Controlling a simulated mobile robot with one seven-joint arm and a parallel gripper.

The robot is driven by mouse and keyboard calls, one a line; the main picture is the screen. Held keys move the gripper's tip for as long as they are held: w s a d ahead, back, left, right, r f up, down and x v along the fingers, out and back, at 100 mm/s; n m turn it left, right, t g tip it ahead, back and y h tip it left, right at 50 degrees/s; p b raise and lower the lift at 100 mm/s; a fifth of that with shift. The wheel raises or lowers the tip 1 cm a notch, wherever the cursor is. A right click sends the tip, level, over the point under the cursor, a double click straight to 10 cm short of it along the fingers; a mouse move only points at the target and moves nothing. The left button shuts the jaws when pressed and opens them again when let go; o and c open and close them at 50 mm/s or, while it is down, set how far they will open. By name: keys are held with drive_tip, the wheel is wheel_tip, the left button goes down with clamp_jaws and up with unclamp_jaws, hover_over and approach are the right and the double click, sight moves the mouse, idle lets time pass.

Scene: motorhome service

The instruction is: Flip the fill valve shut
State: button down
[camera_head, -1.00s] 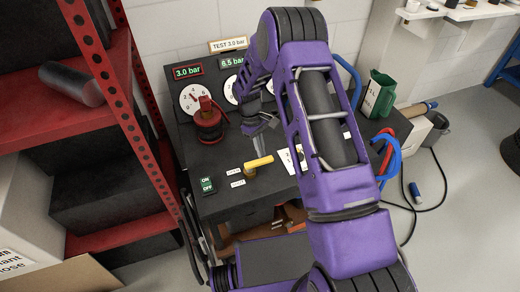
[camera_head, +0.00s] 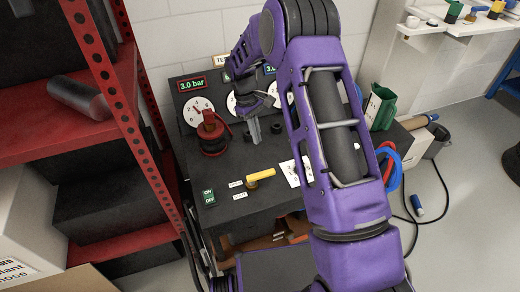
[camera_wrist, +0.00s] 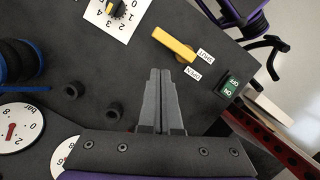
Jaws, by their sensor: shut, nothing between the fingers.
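The fill valve shows as a yellow lever (camera_head: 261,175) on the dark bench top, with an OPEN label (camera_head: 235,184) and a SHUT label (camera_head: 240,196) to its left. In the wrist view the lever (camera_wrist: 174,44) lies ahead of the fingertips, with the SHUT label (camera_wrist: 205,55) and OPEN label (camera_wrist: 192,73) by its right end. The lever's handle points away from the labels. My gripper (camera_head: 256,140) points down behind the lever, apart from it. In the wrist view my gripper (camera_wrist: 160,72) has its fingers together, with nothing between them.
A red regulator-like fitting (camera_head: 211,135) stands left of my gripper. Gauges (camera_head: 197,108) line the back panel. A green ON/OFF switch (camera_head: 208,197) is at the bench's front left. A dial on a white plate (camera_wrist: 117,10) lies beyond the lever. A red shelf rack (camera_head: 125,100) stands left.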

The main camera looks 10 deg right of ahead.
drive_tip(key=v, duration=0.5)
drive_tip(key=shift+r, duration=0.4)
